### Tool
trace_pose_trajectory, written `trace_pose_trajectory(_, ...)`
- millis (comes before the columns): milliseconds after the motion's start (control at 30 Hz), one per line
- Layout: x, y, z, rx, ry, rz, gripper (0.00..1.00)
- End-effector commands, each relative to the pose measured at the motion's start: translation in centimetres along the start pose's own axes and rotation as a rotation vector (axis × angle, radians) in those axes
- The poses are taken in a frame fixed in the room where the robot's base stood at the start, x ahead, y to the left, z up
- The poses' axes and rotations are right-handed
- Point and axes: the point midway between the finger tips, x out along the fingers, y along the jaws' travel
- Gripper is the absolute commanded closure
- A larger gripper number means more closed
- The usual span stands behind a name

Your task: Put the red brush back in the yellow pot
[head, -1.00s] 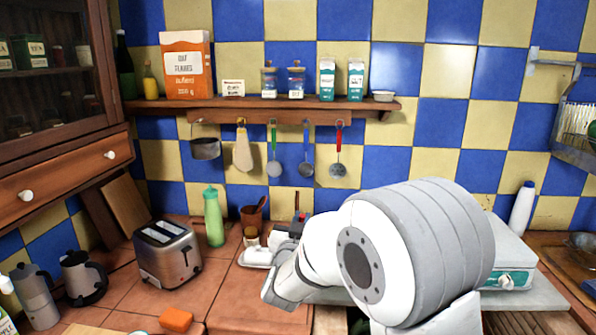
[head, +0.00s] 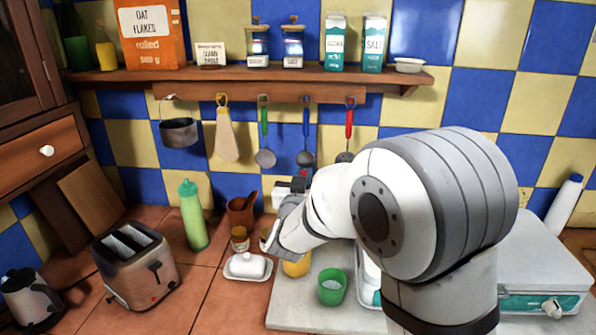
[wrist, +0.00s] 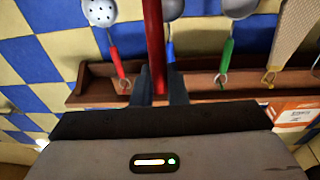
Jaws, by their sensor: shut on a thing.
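The red brush (wrist: 155,40) shows in the wrist view as a long red shaft. My gripper (wrist: 161,88) is shut on it, with one dark finger on either side; the brush's ends are not clear there. In the head view my arm hides the fingers and most of the brush. The yellow pot (head: 297,266) stands on the pale board, partly hidden behind and below my forearm. I cannot tell how far the brush is from its opening.
A green pot (head: 331,290) stands right of the yellow pot. A white butter dish (head: 247,267), a small jar (head: 239,238) and a brown pot (head: 241,213) stand to the left. A shelf rail with hanging utensils (head: 265,157) is behind.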

Motion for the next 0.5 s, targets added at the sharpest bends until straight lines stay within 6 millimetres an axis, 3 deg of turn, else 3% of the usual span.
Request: trace_pose_trajectory(500,-0.8,-0.9,3.1,0.001,-0.001,-0.018,1.00)
